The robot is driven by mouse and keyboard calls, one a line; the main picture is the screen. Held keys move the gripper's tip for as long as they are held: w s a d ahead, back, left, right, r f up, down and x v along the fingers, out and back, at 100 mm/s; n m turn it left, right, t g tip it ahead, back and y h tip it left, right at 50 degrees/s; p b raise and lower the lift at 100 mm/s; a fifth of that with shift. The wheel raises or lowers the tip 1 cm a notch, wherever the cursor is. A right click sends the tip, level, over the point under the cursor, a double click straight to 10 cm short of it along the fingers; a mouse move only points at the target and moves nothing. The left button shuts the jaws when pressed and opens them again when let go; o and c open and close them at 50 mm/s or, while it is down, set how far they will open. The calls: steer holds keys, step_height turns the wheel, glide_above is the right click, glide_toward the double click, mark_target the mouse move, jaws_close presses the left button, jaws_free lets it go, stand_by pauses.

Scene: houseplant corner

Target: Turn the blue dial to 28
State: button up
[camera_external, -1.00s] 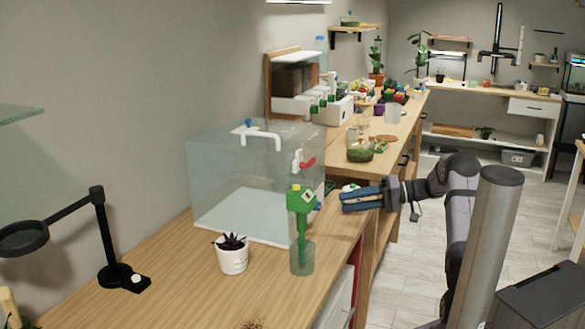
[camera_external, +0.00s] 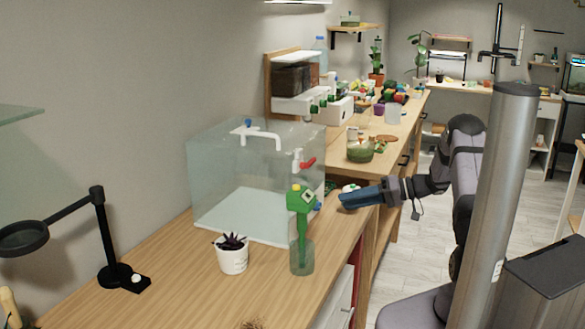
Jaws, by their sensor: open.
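A small blue dial (camera_external: 317,206) sits on the right side of the green device (camera_external: 301,198). The device stands on a green stem in a clear greenish glass (camera_external: 302,258) on the wooden bench. The dial's markings are too small to read. My gripper (camera_external: 343,200) is just right of the dial at about its height, with its blue-grey fingers pointing left. It is open and empty, and a small gap shows between the fingertips and the dial. One finger mostly hides the other.
A glass tank (camera_external: 220,180) with a white pipe and a red-handled tap stands behind the device. A potted succulent (camera_external: 232,258) is to its left. A black magnifier lamp (camera_external: 108,250) stands at the left. Bare bench lies in front.

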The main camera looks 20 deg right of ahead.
mark_target(320, 206)
steer(key=shift+d+f+n, duration=0.1)
steer(key=shift+n, duration=0.5)
steer(key=shift+w, duration=0.1)
steer(key=shift+p+x, duration=1.4)
steer(key=shift+x, duration=2.25)
